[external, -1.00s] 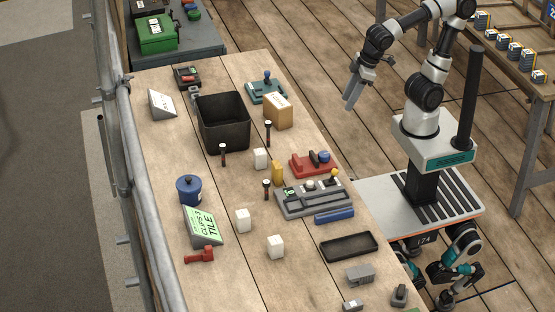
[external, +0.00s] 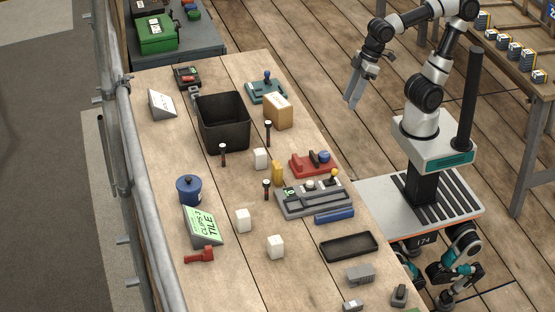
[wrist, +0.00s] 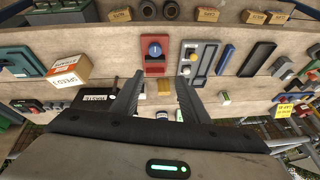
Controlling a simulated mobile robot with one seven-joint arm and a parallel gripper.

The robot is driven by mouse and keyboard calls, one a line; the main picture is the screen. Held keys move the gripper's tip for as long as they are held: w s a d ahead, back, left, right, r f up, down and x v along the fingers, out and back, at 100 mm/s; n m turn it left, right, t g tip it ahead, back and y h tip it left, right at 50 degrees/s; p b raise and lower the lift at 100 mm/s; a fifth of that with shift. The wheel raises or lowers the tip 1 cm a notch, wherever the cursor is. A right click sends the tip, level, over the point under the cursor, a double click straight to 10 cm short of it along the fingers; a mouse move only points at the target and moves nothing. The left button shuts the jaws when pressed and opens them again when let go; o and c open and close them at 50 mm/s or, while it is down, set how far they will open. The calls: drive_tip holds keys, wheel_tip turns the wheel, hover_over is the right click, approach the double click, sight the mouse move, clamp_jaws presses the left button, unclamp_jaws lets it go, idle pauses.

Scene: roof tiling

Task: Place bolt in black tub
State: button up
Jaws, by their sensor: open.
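The black tub (external: 237,138) stands open on the far part of the wooden table in the external view. Several slim dark upright pieces that look like bolts stand near it: one just in front of the tub (external: 223,154), one to its right (external: 267,133) and one closer to the grey tray (external: 266,190). My gripper (external: 352,102) hangs in the air to the right of the table, well apart from the tub and bolts. In the wrist view my gripper (wrist: 158,80) has its fingers spread with nothing held between them. I cannot pick out the bolts clearly there.
A cardboard box (external: 278,111) stands right of the tub. A red block with a blue knob (external: 313,165), a grey tray (external: 318,203), white cubes (external: 260,158) and a blue pot (external: 189,190) crowd the table. Metal scaffold poles (external: 121,130) run along its left side.

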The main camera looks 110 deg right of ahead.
drive_tip(key=w+a+f+m+g+h+b, duration=0.1)
drive_tip(key=w+a+f+m+g, duration=0.25)
drive_tip(key=w, duration=0.75)
drive_tip(key=m+t+h+b, duration=0.2)
drive_tip(key=m+t+h, duration=0.2)
drive_tip(key=t+h, duration=0.15)
approach(267, 182)
drive_tip(key=shift+h, duration=0.35)
drive_tip(key=b+x, duration=0.2)
drive_tip(key=x, duration=0.3)
drive_tip(key=shift+f, duration=0.35)
drive_tip(key=b+x, duration=0.1)
drive_tip(key=x, duration=0.4)
drive_tip(key=shift+w+a, duration=0.2)
clamp_jaws()
